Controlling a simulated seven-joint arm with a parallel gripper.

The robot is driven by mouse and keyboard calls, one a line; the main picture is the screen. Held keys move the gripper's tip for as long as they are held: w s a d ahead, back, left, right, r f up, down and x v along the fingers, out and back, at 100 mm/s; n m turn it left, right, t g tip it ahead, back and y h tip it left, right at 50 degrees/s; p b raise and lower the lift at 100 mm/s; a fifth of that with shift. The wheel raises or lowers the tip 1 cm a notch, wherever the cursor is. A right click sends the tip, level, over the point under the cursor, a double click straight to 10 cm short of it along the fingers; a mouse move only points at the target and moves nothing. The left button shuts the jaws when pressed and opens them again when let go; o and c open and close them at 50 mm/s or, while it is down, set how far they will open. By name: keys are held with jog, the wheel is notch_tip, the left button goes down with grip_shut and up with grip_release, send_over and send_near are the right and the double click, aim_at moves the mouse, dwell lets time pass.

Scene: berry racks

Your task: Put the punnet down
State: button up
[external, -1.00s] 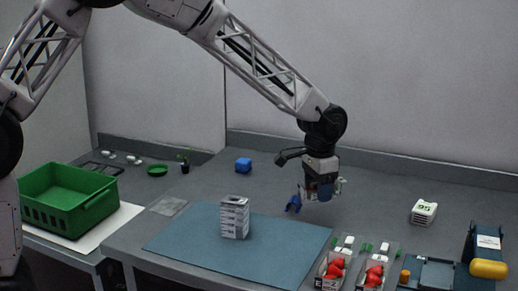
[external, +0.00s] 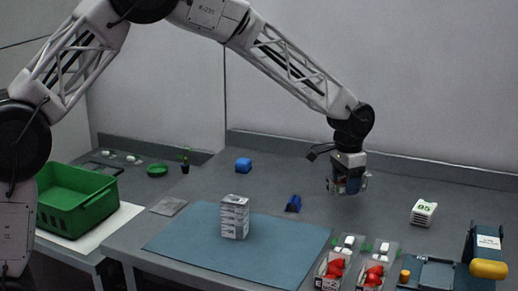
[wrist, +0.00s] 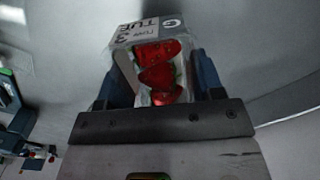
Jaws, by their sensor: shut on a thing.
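In the wrist view, a clear punnet (wrist: 158,70) of red strawberries sits between the two dark blue fingers of my gripper (wrist: 155,88). Its grey-white label is at the far end, with printed lettering partly cut off. In the external view my gripper (external: 347,190) is shut on it above the right half of the grey table, towards the back wall. The held punnet is small and mostly hidden there by the fingers. Two other strawberry punnets, the left one (external: 331,268) and the right one (external: 373,274), stand at the table's front edge.
A blue mat (external: 270,255) bears a stack of white printed boxes (external: 235,217). A small blue object (external: 293,204) lies behind the mat. A white block (external: 423,213) and a blue-yellow device (external: 487,255) stand right. A green crate (external: 75,205) is far left. Table below my gripper is clear.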

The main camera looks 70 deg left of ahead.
send_over(361, 199)
jog(key=shift+f, duration=0.3)
dwell(0.4)
jog(key=shift+f, duration=1.75)
jog(key=shift+f, duration=0.15)
jog(key=o, duration=1)
notch_tip(361, 199, up, 12)
jog(key=shift+r, duration=0.15)
